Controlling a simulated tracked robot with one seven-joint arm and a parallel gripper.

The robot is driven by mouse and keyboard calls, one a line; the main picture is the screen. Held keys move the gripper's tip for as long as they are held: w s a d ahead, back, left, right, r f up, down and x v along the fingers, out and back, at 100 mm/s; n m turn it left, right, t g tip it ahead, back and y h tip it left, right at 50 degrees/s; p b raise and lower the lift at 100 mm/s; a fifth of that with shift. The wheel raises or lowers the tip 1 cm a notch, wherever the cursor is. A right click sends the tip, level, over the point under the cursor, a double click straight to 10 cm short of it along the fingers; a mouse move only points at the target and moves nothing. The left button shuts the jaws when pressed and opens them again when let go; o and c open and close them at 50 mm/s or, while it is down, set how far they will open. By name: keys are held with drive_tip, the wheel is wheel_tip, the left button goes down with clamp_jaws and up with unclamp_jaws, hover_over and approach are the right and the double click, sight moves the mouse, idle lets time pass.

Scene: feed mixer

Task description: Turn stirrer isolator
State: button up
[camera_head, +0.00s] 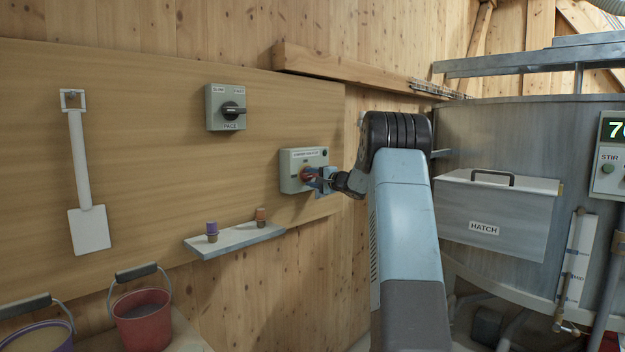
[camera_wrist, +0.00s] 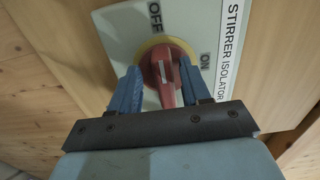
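The stirrer isolator is a pale grey box (camera_head: 292,183) on the wooden board, with a red rotary handle (camera_wrist: 164,76) on a yellow ring (camera_wrist: 150,50). In the wrist view its label reads STIRRER ISOLATOR, with OFF and ON marks. In the head view my gripper (camera_head: 322,180) is at the box front and partly hides the handle.
A second grey switch box (camera_head: 226,107) with a black handle, marked PACE, is up and left. A small shelf (camera_head: 235,241) with two small stamps is below. A spade (camera_head: 87,180) hangs at left, above buckets (camera_head: 142,318). The mixer with its hatch (camera_head: 497,215) stands right.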

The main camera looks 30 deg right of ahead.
drive_tip(key=shift+r, duration=0.1)
drive_tip(key=shift+s+d, duration=0.3)
drive_tip(key=shift+s, duration=0.2)
drive_tip(key=v, duration=1.2)
drive_tip(key=shift+s, duration=0.3)
